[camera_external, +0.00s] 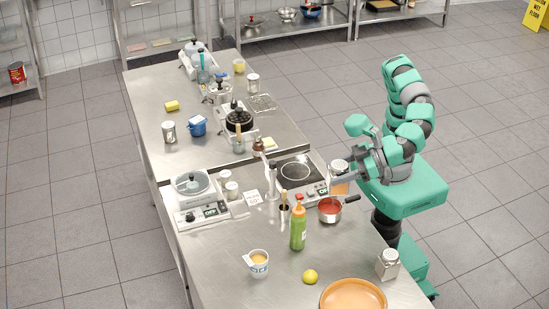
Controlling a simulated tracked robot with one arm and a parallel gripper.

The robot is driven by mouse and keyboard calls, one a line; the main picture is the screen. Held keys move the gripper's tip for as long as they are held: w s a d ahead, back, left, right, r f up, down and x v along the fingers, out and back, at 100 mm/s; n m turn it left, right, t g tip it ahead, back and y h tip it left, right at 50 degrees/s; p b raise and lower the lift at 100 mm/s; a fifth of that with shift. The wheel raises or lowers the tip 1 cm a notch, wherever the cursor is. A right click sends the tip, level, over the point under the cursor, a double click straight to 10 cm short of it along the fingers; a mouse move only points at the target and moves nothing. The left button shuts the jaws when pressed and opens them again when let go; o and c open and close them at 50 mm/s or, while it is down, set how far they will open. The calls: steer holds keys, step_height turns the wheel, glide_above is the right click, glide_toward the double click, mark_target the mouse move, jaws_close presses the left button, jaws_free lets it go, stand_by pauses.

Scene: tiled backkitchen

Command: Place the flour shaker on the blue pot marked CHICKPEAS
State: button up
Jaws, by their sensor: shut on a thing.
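My gripper (345,180) is shut on a shaker-like jar (338,166) with a grey metal top and an orange-tan lower part. It holds the jar upright near the right edge of the counter, beside the hob and above the small red-filled pan. Whether this is the flour shaker is too small to read. A blue pot (197,127) stands on the far counter at the left, with something pale on top. Its marking is not readable. Another metal-topped shaker (168,132) stands just left of the blue pot, apart from it.
A dark pot (239,121) stands right of the blue pot. A square shaker (388,264) stands at the front right. Free steel lies around the yellow sponge (172,105).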

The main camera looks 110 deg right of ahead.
steer(key=w+d+m+g+h+p, duration=0.3)
steer(key=w+d+m+h+p, duration=0.2)
steer(key=w+d, duration=1.3)
steer(key=w+d+m+g+h+p, duration=0.2)
steer(key=w+d, duration=0.2)
steer(key=d, duration=0.6)
steer(key=w+d+m+g+h+p, duration=0.1)
steer(key=w+d+m+g, duration=0.15)
steer(key=d, duration=0.75)
steer(key=m+g+h+p, duration=0.1)
steer(key=m+g+p, duration=0.4)
glide_above(197, 119)
steer(key=shift+w+a+f, duration=0.1)
steer(key=shift+w+f, duration=0.05)
steer(key=shift+f, duration=8.35)
